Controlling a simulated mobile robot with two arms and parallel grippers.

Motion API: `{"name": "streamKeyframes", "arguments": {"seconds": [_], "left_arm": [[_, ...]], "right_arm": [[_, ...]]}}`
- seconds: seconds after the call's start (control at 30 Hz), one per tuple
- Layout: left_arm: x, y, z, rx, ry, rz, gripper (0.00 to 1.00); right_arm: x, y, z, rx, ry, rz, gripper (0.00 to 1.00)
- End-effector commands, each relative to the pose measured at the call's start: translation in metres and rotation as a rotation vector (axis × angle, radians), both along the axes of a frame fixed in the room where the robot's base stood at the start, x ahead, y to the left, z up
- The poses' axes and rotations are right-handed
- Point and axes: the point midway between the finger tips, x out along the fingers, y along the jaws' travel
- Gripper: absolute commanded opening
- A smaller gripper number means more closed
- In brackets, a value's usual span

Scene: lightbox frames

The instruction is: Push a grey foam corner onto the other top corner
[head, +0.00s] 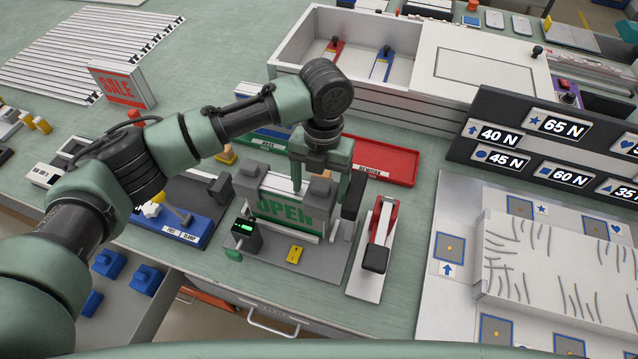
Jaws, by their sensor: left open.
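The lightbox frame (283,214), with green "OPEN" lettering, stands upright in a grey fixture at the middle of the bench. A grey foam corner (248,180) sits at its top left corner. Another grey block (319,188), which looks like a foam corner, is at its top right corner. My left gripper (321,185) is open and points down over this top right corner, with a finger on either side of the block. Contact cannot be told. My right gripper is not in view.
A red-and-white tool (375,240) lies right of the fixture. A red tray (385,163) is behind it. A dark rack with force labels (545,140) and a pale wrapped block (550,270) stand at right. A blue clamp stand (180,222) is at left.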

Motion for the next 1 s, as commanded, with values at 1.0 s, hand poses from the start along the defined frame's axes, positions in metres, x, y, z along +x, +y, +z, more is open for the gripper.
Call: {"name": "streamKeyframes", "arguments": {"seconds": [1.0], "left_arm": [[0.010, -0.002, 0.077, -0.003, -0.001, -0.001, 0.81]], "right_arm": [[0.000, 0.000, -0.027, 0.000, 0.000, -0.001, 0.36]]}}
